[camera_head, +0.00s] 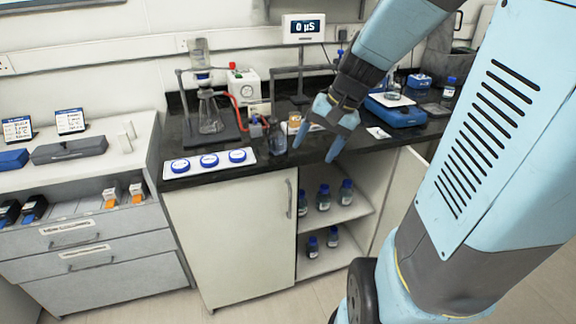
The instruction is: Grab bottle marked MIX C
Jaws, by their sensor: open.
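Small blue-capped bottles stand in the open cabinet below the bench. Three are on the upper shelf: a left one (302,205), a middle one (323,200) and a right one (346,194). Two more are on the lower shelf, one at left (312,248) and one at right (332,238). Their labels are too small to read, so I cannot tell which is MIX C. My gripper (319,144) is open with nothing visible between its fingers. It points down at the bench's front edge, above the cabinet opening in the picture.
The black bench (180,130) carries a flask setup (210,115), a white pad with three blue discs (209,161) and a blue device (396,112). A closed cabinet door (235,240) is left of the open shelves. Drawers (85,255) stand at the far left.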

